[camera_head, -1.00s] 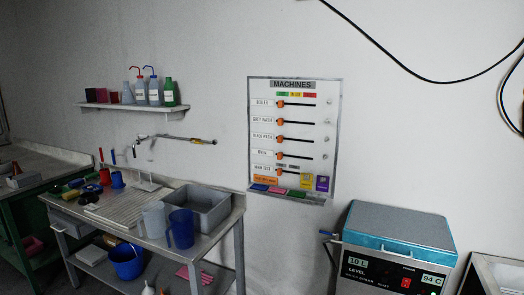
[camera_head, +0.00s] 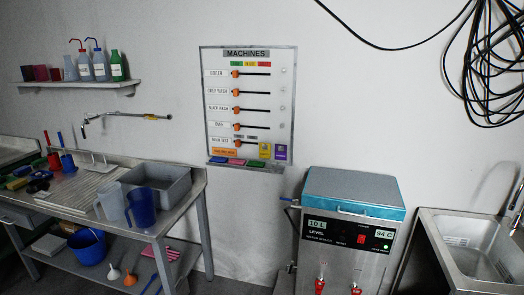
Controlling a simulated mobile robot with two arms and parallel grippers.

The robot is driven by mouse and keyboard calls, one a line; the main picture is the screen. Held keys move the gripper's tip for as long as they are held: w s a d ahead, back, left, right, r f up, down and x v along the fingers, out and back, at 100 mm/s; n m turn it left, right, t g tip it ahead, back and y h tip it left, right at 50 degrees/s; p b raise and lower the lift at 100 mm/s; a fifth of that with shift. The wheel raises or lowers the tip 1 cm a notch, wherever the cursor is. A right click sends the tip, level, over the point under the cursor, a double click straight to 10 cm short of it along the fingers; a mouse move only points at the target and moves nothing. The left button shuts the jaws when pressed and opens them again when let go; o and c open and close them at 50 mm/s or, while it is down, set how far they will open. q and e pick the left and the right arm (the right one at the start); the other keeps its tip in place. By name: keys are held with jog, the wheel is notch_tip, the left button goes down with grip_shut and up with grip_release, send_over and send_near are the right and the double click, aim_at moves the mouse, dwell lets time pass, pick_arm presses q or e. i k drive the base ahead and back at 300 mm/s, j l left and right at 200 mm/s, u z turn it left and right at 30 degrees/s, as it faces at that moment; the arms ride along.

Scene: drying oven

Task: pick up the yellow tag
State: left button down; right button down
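A small yellow tag (camera_head: 265,151) is at the lower right of the white MACHINES board (camera_head: 220,106) on the wall. A purple tag (camera_head: 281,153) is right beside it, and an orange tag (camera_head: 224,152) is further left on the same board. A ledge (camera_head: 243,167) below holds several coloured pieces. Neither of my grippers is in the head view.
Below left of the board stands a metal bench with a grey basin (camera_head: 163,187) and blue jug (camera_head: 141,207). A boiler (camera_head: 349,225) with a blue lid stands at lower right, beside a sink (camera_head: 478,256). Black cables (camera_head: 490,75) hang at upper right.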

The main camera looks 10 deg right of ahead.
aim_at(263, 153)
jog(key=i+j, duration=0.5)
jog(key=i, duration=0.2)
jog(key=i+j+z, duration=0.1)
jog(key=i+j, duration=0.4)
jog(key=i, duration=0.2)
